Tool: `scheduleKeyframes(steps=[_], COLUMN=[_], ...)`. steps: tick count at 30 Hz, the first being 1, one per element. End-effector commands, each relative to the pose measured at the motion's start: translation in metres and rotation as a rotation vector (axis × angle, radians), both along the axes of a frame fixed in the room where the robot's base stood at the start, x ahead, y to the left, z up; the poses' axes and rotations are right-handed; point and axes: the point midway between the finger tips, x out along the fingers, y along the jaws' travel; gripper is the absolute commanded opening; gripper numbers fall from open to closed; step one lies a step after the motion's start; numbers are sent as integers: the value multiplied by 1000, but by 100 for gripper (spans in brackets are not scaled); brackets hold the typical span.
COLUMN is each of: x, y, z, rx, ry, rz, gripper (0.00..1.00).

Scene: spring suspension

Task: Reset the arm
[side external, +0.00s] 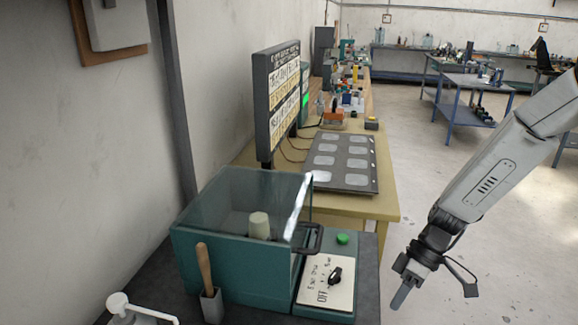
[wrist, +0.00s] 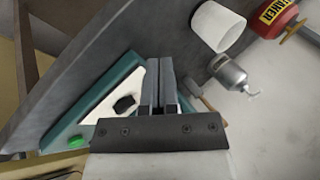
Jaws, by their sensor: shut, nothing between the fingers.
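My gripper (side external: 401,296) hangs at the lower right in the side external view, off the right edge of the dark bench and over the floor. In the wrist view my gripper (wrist: 158,62) has its two fingers side by side, closed and empty. It is apart from the teal machine (side external: 200,265), which has a clear-walled chamber with a pale cylinder (side external: 259,226) inside. The control panel (side external: 328,284) with a black knob and green button (side external: 343,238) is to the gripper's left. The green button also shows in the wrist view (wrist: 78,142).
A brush with a wooden handle (side external: 204,268) stands before the machine. The wrist view shows a white cup (wrist: 217,26), a metal bottle (wrist: 229,72) and a red can (wrist: 274,17). A grey tray (side external: 342,163) lies on the yellow table behind. Open floor lies right.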

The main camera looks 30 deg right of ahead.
Motion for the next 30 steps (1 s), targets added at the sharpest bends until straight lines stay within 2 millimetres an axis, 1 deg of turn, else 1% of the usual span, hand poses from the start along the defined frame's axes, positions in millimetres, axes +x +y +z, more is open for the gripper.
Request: scheduleKeyframes(steps=[4,12,21,30], x=[-11,-19,-15,-8], y=[-9,-28,-44,-49], z=[0,4,16,28], rx=[-125,-341,-505,-551], ry=[52,67,-24,-114], rz=[-45,-166,-335,-449], gripper=[0,0,0,0])
